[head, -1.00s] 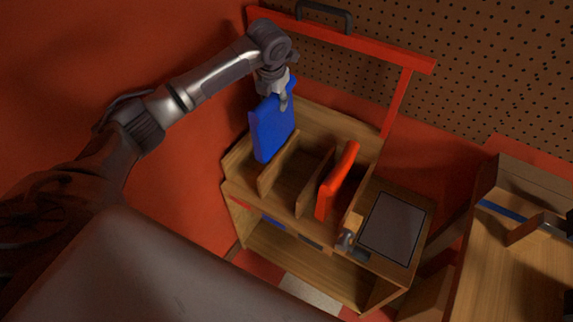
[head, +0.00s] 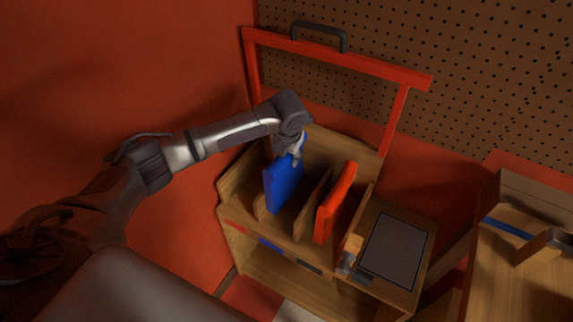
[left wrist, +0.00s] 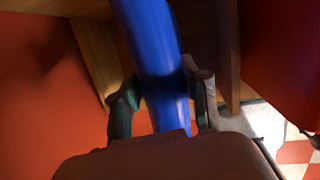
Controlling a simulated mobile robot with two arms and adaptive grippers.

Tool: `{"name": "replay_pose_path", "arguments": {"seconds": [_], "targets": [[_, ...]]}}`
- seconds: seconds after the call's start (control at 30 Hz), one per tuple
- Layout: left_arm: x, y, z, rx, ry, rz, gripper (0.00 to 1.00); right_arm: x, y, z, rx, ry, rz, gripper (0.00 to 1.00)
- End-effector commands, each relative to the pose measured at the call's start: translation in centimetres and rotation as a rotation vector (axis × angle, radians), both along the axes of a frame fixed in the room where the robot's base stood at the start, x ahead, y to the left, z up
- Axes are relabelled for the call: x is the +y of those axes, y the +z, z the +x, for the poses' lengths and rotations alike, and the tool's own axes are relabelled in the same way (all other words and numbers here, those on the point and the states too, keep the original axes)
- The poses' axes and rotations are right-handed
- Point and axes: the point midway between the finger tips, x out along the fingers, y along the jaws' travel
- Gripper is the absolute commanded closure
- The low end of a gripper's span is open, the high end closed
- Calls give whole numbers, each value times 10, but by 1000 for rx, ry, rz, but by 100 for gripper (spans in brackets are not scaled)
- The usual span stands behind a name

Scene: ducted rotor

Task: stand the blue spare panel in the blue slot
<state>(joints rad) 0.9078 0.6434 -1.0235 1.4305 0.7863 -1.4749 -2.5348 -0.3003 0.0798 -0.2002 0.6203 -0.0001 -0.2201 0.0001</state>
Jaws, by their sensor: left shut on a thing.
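The blue panel (head: 284,185) is upright and slightly tilted in the head view. My left gripper (head: 296,155) is shut on its top edge. The panel is in line with the middle slot of the wooden rack (head: 232,187), between two dividers; I cannot tell whether its bottom touches the slot floor. A blue label (head: 270,244) is on the rack front below the middle slot. In the left wrist view the blue panel (left wrist: 155,60) runs between the fingers of the left gripper (left wrist: 160,100). My right gripper is not seen.
A red panel (head: 336,203) stands in the slot to the right. A wooden divider (head: 312,203) is between it and the blue panel. The left slot looks empty. A grey pad (head: 395,247) lies on the cart's right side. The cart's red frame (head: 345,58) rises behind.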

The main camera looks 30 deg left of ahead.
Motion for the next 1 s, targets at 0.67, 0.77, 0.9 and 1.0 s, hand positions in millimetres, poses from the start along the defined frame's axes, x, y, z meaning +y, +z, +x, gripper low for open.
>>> {"name": "replay_pose_path", "arguments": {"seconds": [0.67, 0.77, 0.9, 1.0], "targets": [[0, -41, 0, -1, 0, 0, 100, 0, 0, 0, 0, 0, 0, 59], [0, -42, 0, 0, -1, 0, 42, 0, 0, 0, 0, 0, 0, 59], [0, -42, 0, 0, -1, 0, 29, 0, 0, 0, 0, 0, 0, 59], [0, -42, 0, 0, 0, 0, 29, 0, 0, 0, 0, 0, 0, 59]]}}
